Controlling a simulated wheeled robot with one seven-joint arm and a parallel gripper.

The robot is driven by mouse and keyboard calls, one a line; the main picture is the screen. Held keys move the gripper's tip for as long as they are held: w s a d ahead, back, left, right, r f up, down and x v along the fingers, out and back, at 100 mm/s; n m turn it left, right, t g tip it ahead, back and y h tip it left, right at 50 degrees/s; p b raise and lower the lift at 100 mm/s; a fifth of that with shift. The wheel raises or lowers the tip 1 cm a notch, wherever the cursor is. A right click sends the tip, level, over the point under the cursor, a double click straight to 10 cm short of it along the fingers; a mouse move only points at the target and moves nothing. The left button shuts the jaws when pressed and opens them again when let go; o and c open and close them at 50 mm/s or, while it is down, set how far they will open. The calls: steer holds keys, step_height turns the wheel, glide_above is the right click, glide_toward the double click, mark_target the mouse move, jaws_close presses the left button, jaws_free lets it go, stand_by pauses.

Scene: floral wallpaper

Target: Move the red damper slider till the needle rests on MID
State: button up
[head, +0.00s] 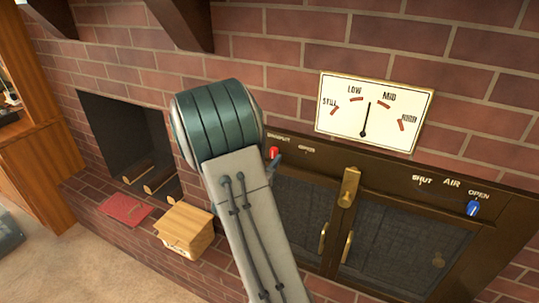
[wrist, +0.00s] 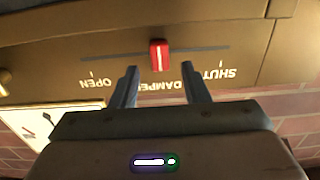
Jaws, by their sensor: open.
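The red damper slider (head: 274,152) shows just right of my arm in the head view. In the wrist view, which is upside down, the red slider (wrist: 158,55) sits near the middle of its slot, between OPEN and SHUT. My gripper (wrist: 160,73) is open, one fingertip to each side of the slider's line, with the slider just beyond the tips; contact is not visible. In the head view my arm hides most of the gripper. The white dial (head: 374,111) has its needle (head: 366,119) pointing almost straight up, between LOW and MID.
A blue AIR slider (head: 473,208) sits near OPEN at the right. Brass handles (head: 347,188) stand out from the dark stove doors. A wooden box (head: 186,229) and a red book-like object (head: 125,209) lie on the brick ledge at the left.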

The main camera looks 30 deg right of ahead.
steer(key=shift+x, duration=0.95)
steer(key=shift+c, duration=0.3)
jaws_close()
steer(key=shift+s+d+f+b, duration=0.15)
steer(key=shift+s+b, duration=0.05)
steer(key=shift+b, duration=0.15)
steer(key=shift+s+d+b, duration=0.2)
steer(key=shift+s+d, duration=0.05)
steer(key=shift+s, duration=0.25)
steer(key=shift+s+d+b, duration=0.15)
steer(key=shift+s+d, duration=0.15)
steer(key=shift+s, duration=0.2)
steer(key=shift+s+d, duration=0.15)
steer(key=shift+o, duration=0.3)
jaws_free()
steer(key=shift+w+a, duration=0.25)
